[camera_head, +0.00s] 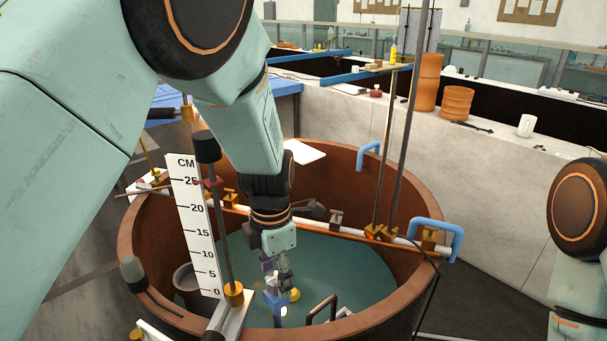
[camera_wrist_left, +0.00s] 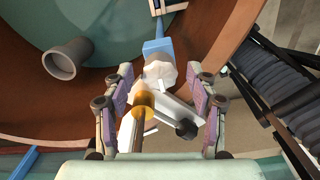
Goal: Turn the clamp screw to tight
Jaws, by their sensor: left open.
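A white lobed knob (camera_wrist_left: 160,74), which looks like the clamp screw, sits in front of a blue piece (camera_wrist_left: 157,46) at the tub's rim in the left wrist view. My left gripper (camera_wrist_left: 160,86) is open, with one purple-padded finger on each side of the knob and gaps at both sides. In the head view, my left gripper (camera_head: 278,278) points down over the tub, and a blue part (camera_head: 275,299) shows just below its fingers. The knob is not clear there. My right gripper is out of view.
The round brown tub (camera_head: 139,228) holds greenish water. A CM scale (camera_head: 193,222) and upright rod with a brass base (camera_head: 233,294) stand beside my left gripper. Blue hooks (camera_head: 435,232) hang on the right rim. In the wrist view, a brass cylinder (camera_wrist_left: 145,104) and black knob (camera_wrist_left: 187,128) lie close between the fingers.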

